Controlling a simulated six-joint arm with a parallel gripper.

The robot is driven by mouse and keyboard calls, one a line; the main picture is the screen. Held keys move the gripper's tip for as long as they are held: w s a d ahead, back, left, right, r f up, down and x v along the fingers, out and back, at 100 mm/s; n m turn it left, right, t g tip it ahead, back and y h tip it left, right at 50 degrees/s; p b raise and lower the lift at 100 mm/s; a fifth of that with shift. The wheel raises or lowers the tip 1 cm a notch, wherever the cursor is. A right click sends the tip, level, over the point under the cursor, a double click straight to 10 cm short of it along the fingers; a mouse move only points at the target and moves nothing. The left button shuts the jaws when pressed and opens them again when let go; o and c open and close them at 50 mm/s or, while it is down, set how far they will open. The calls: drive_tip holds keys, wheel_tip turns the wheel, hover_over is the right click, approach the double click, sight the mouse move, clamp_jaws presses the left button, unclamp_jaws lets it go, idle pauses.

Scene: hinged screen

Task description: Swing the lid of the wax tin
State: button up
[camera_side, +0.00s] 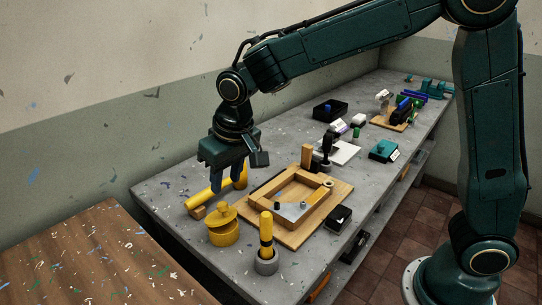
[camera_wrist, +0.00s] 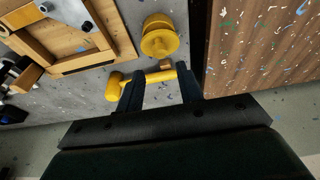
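The wax tin (camera_side: 223,236) is a round yellow tin near the front left of the grey bench. The tin also shows at the top of the wrist view (camera_wrist: 160,42). My gripper (camera_side: 226,186) points down above the bench, behind the tin and apart from it. Its two dark fingers (camera_wrist: 160,90) are spread with no object held. A yellow mallet-like piece (camera_side: 203,197) lies below the fingers, partly hidden by them.
A wooden board with a frame (camera_side: 322,192) lies right of the tin. A grey cup with a yellow-handled tool (camera_side: 266,262) stands in front. A small black box (camera_side: 339,218) is farther right. A brown wooden table (camera_side: 100,260) is at the left.

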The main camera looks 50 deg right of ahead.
sight(223, 204)
drive_tip(key=shift+f, duration=0.15)
drive_tip(key=shift+x, duration=3.7)
drive_tip(key=shift+f, duration=0.15)
drive_tip(key=c, duration=0.6)
